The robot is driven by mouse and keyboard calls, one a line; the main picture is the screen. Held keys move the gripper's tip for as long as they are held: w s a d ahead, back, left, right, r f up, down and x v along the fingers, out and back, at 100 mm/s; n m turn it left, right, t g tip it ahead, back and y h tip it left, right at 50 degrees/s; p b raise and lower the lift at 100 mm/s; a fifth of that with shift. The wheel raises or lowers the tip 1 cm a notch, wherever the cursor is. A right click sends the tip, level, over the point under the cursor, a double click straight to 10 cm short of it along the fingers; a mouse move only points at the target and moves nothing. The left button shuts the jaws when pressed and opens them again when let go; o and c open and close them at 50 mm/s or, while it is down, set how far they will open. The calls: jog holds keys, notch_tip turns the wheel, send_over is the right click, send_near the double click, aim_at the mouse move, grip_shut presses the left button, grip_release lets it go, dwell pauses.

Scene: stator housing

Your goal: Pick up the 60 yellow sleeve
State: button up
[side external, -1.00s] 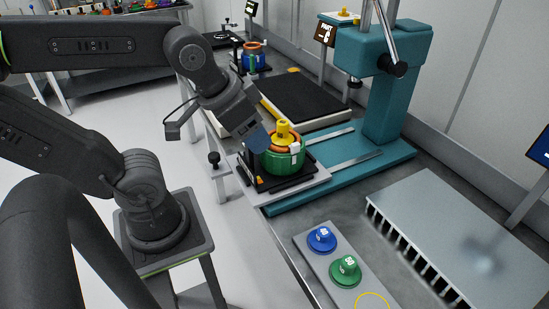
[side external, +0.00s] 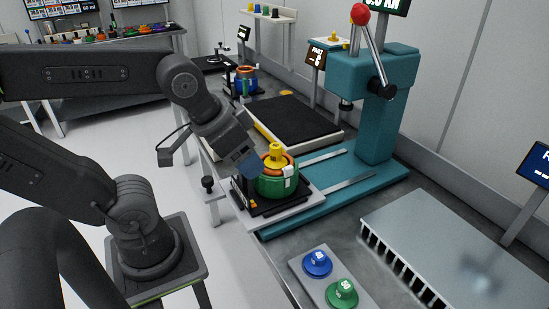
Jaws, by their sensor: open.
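A yellow sleeve (side external: 276,153) stands upright in the top of a green stator housing (side external: 277,184) with an orange ring around it. I cannot read a number on this sleeve. The housing sits on a black fixture on a light plate (side external: 303,208). My gripper (side external: 251,166) is just left of the sleeve and housing, angled down. Its fingers look open, and their tips are partly hard to make out against the housing. I cannot tell whether it touches the housing.
A teal press (side external: 375,110) with a red-knobbed lever stands behind and right. A grey tray (side external: 303,273) holds a blue sleeve (side external: 317,263) and a green sleeve (side external: 341,293) in front. A slotted grey rack (side external: 440,235) is at right. A black mat (side external: 293,121) lies behind.

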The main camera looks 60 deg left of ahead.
jog(key=n+g+y, duration=0.3)
jog(key=n+g, duration=0.1)
jog(key=n, duration=0.7)
send_near(276, 146)
jog(key=x, duration=0.7)
jog(key=shift+s+a, duration=0.35)
jog(key=shift+h, duration=0.3)
jog(key=shift+w+x, duration=0.2)
jog(key=shift+x, duration=1.1)
jog(key=shift+w+x, duration=0.2)
jog(key=shift+x, duration=1.1)
jog(key=shift+d, duration=0.15)
jog(key=shift+r, duration=0.1)
jog(key=shift+c, duration=0.3)
